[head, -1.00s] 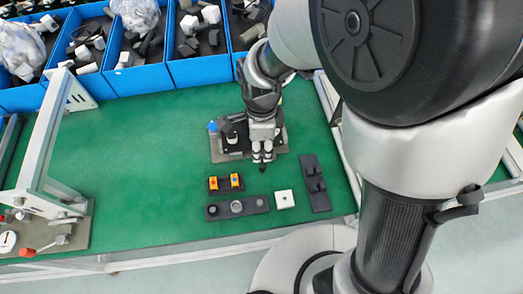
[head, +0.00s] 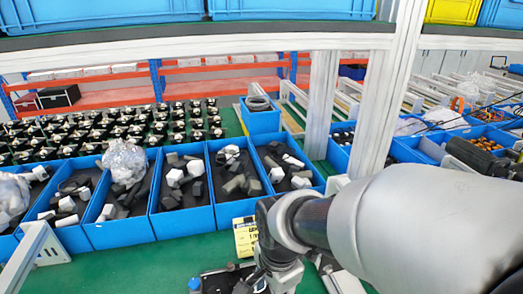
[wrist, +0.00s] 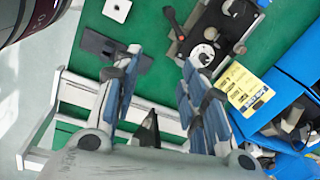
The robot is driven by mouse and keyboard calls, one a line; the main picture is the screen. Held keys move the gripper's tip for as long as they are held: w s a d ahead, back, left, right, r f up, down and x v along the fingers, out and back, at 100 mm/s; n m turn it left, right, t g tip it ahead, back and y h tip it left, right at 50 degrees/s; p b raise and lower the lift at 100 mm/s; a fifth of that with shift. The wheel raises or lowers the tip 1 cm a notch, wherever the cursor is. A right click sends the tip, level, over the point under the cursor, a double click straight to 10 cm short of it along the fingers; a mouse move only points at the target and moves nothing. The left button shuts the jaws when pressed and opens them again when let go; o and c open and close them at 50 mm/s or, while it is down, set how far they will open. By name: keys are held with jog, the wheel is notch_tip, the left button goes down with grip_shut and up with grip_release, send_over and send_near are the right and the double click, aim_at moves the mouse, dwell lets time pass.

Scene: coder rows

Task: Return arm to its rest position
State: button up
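My arm reaches in from the right in the head view and bends down at the wrist. My gripper is at the bottom edge there, with its fingertips out of frame. In the wrist view my gripper (wrist: 165,58) has its two fingers spread wide, with nothing between them. Part of the fixture also shows at the bottom of the head view (head: 217,281).
Blue bins (head: 178,221) of black and white parts line the bench behind my wrist. A yellow label (head: 245,236) is close to my wrist. A white upright post (head: 392,90) stands near my arm, and a shelf (head: 200,36) crosses above.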

jog(key=s+d+r+n+t, duration=0.3)
jog(key=s+d+r+n, duration=0.7)
jog(key=s+d+n, duration=0.1)
jog(key=shift+d+r+n, duration=0.35)
jog(key=shift+d+n, duration=0.05)
